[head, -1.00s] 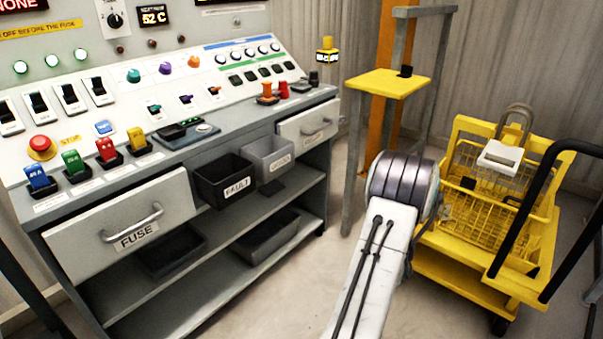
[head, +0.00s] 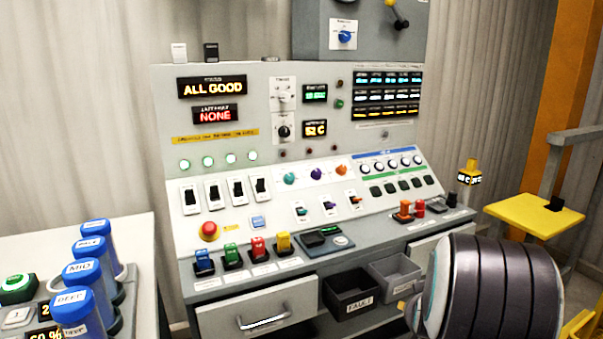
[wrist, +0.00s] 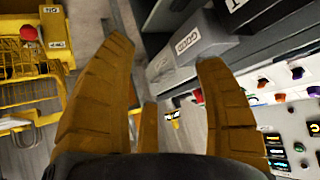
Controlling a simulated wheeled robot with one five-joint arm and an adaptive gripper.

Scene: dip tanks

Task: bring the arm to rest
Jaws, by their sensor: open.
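My gripper (wrist: 165,75) shows in the wrist view with its orange-brown fingers spread apart. Nothing is between them. In that view the yellow cart (wrist: 30,75) is to the left and the grey console (wrist: 295,125) is to the right, both beyond the fingers. In the head view my arm shows as a dark ribbed joint at the lower right, in front of the console's right end. The gripper itself is out of the head view.
The control console (head: 270,120) fills the middle, its status display (head: 212,87) reading ALL GOOD. A FAULT bin (head: 352,295) hangs below its top. Blue-capped cylinders (head: 80,290) stand on a white bench at left. A yellow stand (head: 535,213) is at right.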

